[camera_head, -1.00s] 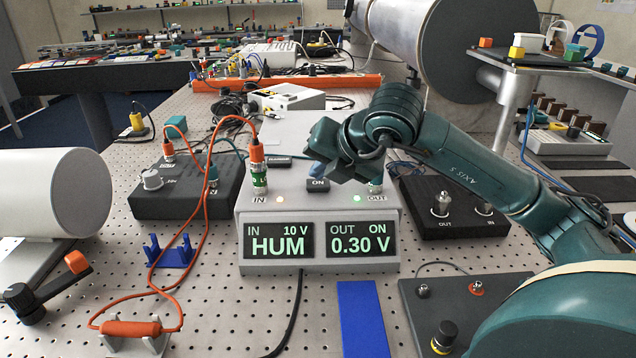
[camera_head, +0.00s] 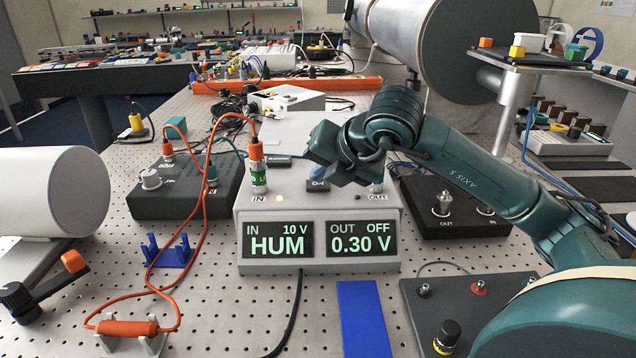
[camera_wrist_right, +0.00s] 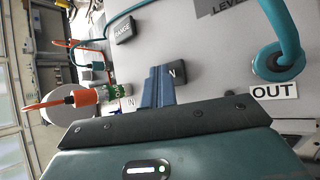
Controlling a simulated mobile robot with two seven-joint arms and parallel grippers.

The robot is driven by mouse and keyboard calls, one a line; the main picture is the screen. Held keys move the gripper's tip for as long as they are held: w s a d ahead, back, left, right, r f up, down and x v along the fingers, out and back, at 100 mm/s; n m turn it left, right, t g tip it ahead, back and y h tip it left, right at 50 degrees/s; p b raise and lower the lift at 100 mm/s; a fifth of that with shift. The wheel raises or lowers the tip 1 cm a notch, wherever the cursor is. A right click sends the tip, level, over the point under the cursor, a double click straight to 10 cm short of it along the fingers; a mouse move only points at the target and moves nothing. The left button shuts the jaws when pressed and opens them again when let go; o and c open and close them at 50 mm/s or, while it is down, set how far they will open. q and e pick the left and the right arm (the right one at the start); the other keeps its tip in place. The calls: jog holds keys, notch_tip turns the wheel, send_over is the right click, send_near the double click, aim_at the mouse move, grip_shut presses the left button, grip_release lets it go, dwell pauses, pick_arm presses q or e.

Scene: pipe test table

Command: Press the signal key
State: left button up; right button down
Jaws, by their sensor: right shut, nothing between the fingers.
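The grey instrument box (camera_head: 300,228) stands in the middle of the head view, with displays reading "IN 10 V HUM" and "OUT OFF 0.30 V". Its dark key (camera_head: 317,187), partly covered by my gripper, sits on top between the IN and OUT sockets. My right gripper (camera_head: 320,176) is shut and empty, pointing down at this key. In the right wrist view the closed blue fingers (camera_wrist_right: 158,88) overlap the key (camera_wrist_right: 177,72), whose label shows only an "N"; exact contact is hidden. The OUT lamp (camera_head: 357,198) is dark and the IN lamp glows orange. My left gripper is out of view.
An orange-and-green plug (camera_head: 258,172) stands in the IN socket left of my gripper; a teal cable (camera_wrist_right: 288,45) arches by OUT. Another key, RANGE (camera_wrist_right: 124,30), is nearby. Dark boxes flank the instrument. A blue strip (camera_head: 362,318) lies in front.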

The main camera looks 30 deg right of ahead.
aim_at(322, 187)
dwell(0.3)
jog(key=shift+r+p, duration=0.5)
jog(key=shift+r, duration=0.3)
jog(key=shift+r+p, duration=1.75)
jog(key=shift+r, duration=0.8)
jog(key=shift+f, duration=0.1)
